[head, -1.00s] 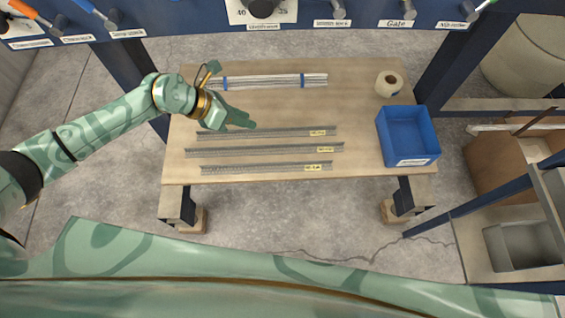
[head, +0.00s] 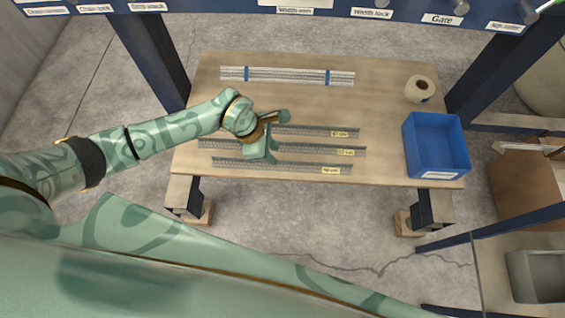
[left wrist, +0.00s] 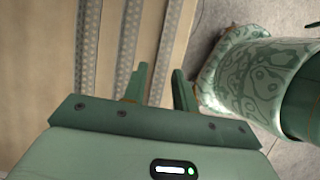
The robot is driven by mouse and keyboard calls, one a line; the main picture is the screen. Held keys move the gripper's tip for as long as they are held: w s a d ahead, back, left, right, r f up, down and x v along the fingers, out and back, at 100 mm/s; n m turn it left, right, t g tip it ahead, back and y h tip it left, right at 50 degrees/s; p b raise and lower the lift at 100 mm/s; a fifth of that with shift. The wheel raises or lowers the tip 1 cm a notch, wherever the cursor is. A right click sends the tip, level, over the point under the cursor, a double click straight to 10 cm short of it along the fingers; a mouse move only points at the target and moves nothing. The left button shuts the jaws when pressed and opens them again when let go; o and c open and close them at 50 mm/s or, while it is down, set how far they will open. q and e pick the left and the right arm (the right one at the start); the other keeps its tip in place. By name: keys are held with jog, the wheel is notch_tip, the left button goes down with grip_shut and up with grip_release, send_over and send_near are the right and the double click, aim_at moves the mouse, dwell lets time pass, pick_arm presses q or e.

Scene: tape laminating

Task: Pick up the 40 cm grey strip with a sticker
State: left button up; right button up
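Three grey perforated strips lie left to right on the wooden table, each with a yellow sticker near its right end: the back strip (head: 310,131), the middle strip (head: 310,149) and the front strip (head: 300,167). The sticker (head: 331,170) on the front strip seems to read 40 cm, but the print is tiny. My left gripper (head: 268,155) hangs over the left half of the strips and hides parts of the back two. In the left wrist view its fingers (left wrist: 160,82) are apart and empty, with the strip nearest the table edge (left wrist: 166,45) running between them. My right gripper is not in view.
A bundle of pale strips with blue bands (head: 287,76) lies at the back of the table (head: 385,110). A tape roll (head: 419,89) and a blue bin (head: 436,146) stand at the right. A tool rail with labels crosses the top.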

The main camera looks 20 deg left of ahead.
aim_at(281, 160)
pick_arm(q)
jog(key=b+x, duration=0.1)
jog(key=x, duration=0.1)
jog(key=b+x, duration=0.2)
jog(key=x, duration=0.1)
jog(key=shift+w+f, duration=0.15)
jog(key=shift+w, duration=0.1)
jog(key=shift+r, duration=0.2)
jog(key=shift+c, duration=0.3)
jog(key=c, duration=0.5)
grip_shut()
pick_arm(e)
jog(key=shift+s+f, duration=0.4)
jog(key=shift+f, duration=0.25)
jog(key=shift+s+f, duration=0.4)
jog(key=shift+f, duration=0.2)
pick_arm(q)
jog(key=shift+r, duration=0.1)
